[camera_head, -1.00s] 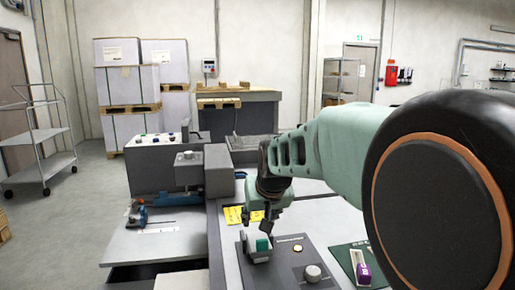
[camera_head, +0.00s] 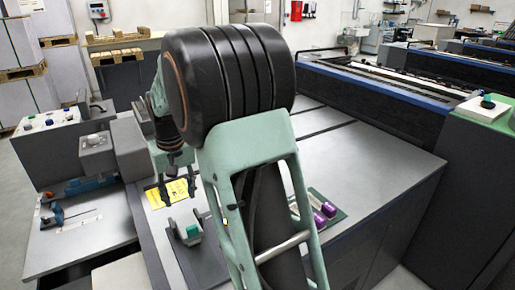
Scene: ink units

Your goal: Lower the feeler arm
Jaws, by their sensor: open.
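I cannot tell for certain which part is the feeler arm. A small blue device with a thin upright rod (camera_head: 56,215) stands on the grey side table (camera_head: 75,248) at the left. A green-topped rocker or lever (camera_head: 191,231) sits on a dark control panel (camera_head: 205,262) near the front of the machine bench. My gripper (camera_head: 170,191) points down, open and empty, over the yellow label (camera_head: 168,193), behind and a little left of the green lever. It touches neither part. My arm covers the right side of the control panel, including its knob.
A grey block with a round knob (camera_head: 97,148) stands left of my gripper, before a button console (camera_head: 45,132). Purple objects (camera_head: 322,214) lie on a green mat (camera_head: 312,196) right of my arm. The grey bench top (camera_head: 370,160) is clear further right.

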